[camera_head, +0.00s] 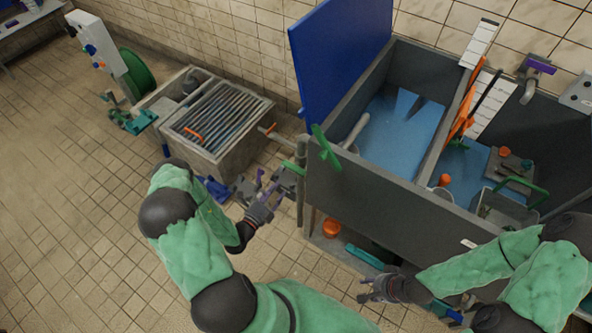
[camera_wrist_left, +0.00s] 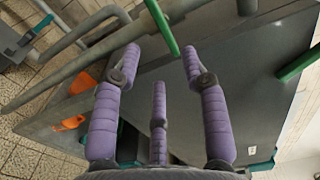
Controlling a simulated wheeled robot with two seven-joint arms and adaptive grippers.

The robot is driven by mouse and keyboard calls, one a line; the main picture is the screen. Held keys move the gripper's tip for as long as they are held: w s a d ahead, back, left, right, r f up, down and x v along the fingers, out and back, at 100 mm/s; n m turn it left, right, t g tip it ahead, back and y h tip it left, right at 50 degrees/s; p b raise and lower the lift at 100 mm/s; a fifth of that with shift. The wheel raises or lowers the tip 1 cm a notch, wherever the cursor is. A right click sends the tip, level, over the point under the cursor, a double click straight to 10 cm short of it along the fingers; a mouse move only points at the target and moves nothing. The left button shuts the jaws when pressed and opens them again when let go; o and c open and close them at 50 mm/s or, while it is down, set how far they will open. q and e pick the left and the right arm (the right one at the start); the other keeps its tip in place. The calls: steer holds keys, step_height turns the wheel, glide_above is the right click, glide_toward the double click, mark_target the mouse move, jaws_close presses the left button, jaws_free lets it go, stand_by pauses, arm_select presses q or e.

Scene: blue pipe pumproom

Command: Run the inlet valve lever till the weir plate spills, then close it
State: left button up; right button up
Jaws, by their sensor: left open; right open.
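A green lever (camera_head: 325,147) stands at the near left corner of the grey tank (camera_head: 385,195), and a second green handle (camera_head: 293,167) sits lower on the pipe beside it. I cannot tell which is the inlet valve lever. My left gripper (camera_head: 272,188) is open and empty, left of the tank corner. In the left wrist view a green bar (camera_wrist_left: 162,26) ends between its purple fingertips, with no visible grip. Blue water (camera_head: 395,125) lies in the tank. A grey divider with an orange piece (camera_head: 465,105) crosses it; spilling is not clear. My right gripper (camera_head: 368,290) is open and empty by the tank's near side.
A grated grey basin (camera_head: 215,115) stands left of the tank. A blue panel (camera_head: 335,50) rises at the tank's back left. An orange object (camera_head: 331,228) lies by the tank foot. A basket with a green handle (camera_head: 505,210) is at right.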

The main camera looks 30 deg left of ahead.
mark_target(295, 166)
arm_select(q)
steer(key=w+b, duration=0.2)
steer(key=w, duration=0.8)
steer(key=shift+w+d, duration=0.15)
steer(key=shift+d, duration=0.3)
steer(key=shift+c, duration=0.3)
jaws_close()
